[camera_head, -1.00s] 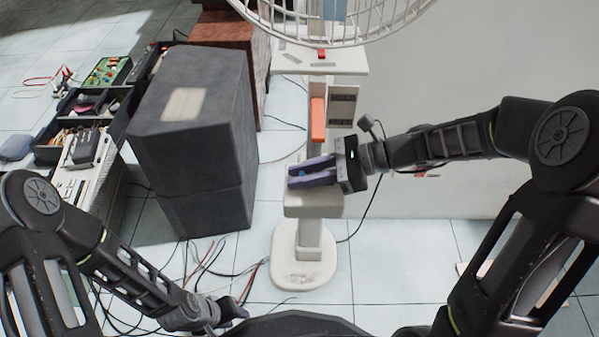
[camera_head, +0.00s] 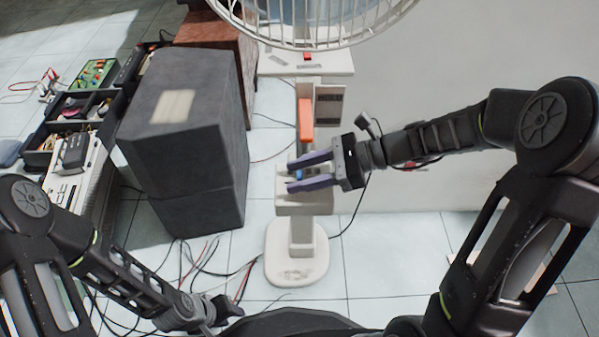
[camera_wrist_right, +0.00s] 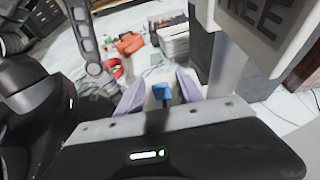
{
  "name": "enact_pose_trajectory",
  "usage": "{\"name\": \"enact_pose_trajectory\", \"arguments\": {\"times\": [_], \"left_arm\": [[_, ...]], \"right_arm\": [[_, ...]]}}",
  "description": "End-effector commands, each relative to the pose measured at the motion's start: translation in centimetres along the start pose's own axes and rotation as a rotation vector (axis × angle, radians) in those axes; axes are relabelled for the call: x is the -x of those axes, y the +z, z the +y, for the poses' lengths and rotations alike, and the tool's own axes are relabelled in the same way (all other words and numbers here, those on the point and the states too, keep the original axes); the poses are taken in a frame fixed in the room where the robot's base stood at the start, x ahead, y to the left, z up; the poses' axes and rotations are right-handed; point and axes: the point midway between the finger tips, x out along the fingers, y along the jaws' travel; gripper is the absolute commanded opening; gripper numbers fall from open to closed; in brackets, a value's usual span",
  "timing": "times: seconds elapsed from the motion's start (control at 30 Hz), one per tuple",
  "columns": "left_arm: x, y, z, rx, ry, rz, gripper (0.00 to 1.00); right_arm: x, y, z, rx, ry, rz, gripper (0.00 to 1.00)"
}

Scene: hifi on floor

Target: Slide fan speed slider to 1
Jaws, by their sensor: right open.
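The white fan stands on the floor, with its cage (camera_head: 325,38) at the top and its round base (camera_head: 297,262) on the tiles. A small blue knob (camera_head: 299,176) sits on the fan's pale control box (camera_head: 318,208); I cannot tell for sure that it is the speed slider. My right gripper (camera_head: 290,176) is open, its purple fingers on either side of the blue knob. The right wrist view also shows the blue knob (camera_wrist_right: 161,91) between the fingers; contact is unclear. My left gripper (camera_head: 225,310) is low at the front, away from the fan.
An orange upright part (camera_head: 305,120) and a small red part (camera_head: 307,56) are on the fan's column. A dark speaker box (camera_head: 185,130) stands just left of the fan. Loose cables (camera_head: 205,270) lie on the floor. A wall is on the right.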

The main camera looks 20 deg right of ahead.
Motion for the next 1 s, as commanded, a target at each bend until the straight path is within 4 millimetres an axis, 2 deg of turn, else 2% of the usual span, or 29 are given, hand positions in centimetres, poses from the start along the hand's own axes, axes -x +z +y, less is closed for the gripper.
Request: {"name": "enact_pose_trajectory", "arguments": {"times": [0.5, 1.0], "left_arm": [[3.0, 0.2, 0.9, -0.002, 0.0, -0.015, 0.36], [3.0, 0.3, 0.9, -0.002, 0.0, -0.016, 0.36]], "right_arm": [[7.1, 0.2, -0.1, -0.001, -0.003, 0.001, 0.44], [7.5, 0.0, 0.0, 0.0, 0.0, 0.0, 0.44]]}}
